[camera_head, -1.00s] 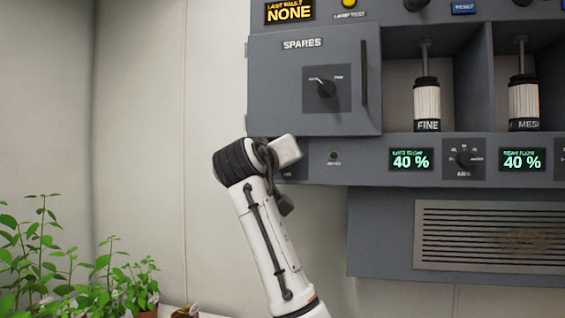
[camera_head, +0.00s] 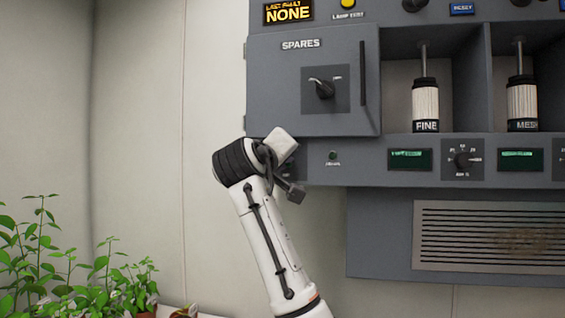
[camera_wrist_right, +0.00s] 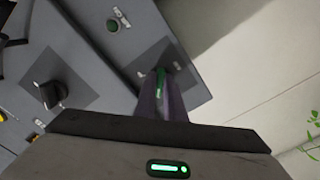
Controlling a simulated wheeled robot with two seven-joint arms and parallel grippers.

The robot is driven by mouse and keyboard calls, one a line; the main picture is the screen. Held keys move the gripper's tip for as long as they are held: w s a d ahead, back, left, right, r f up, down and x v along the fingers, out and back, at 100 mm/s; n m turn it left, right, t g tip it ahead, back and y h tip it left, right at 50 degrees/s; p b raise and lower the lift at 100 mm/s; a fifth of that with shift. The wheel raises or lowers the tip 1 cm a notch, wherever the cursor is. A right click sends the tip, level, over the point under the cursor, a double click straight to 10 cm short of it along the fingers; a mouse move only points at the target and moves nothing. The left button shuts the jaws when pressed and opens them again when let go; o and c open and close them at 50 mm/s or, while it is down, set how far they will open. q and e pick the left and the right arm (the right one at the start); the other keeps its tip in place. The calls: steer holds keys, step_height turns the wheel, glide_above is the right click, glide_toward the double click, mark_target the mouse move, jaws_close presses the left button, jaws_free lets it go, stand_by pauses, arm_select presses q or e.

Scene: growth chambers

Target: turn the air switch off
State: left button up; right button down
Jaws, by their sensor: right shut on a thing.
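The air switch (camera_wrist_right: 160,78) shows in the right wrist view as a small part with a green mark on a dark square plate. My right gripper (camera_wrist_right: 162,100) is shut on it, and its fingers hide most of the switch, so its exact setting cannot be read. In the head view my right arm reaches up to the lower left end of the grey panel (camera_head: 315,176). The wrist hides the switch and the fingers there. My left gripper is not in view.
The spares door (camera_head: 285,95) with its dark latch knob (camera_head: 325,88) is above my wrist. A green lamp (camera_head: 333,155) sits right of it. Two dim displays (camera_head: 410,159) flank a dial (camera_head: 463,160). Plants (camera_head: 60,265) stand at lower left; the wall between is clear.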

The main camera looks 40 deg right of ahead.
steer(key=c, duration=1.8)
jaws_free()
steer(key=shift+c, duration=0.2)
steer(key=b+v, duration=0.3)
steer(key=v, duration=0.7)
steer(key=shift+s+a+f, duration=0.1)
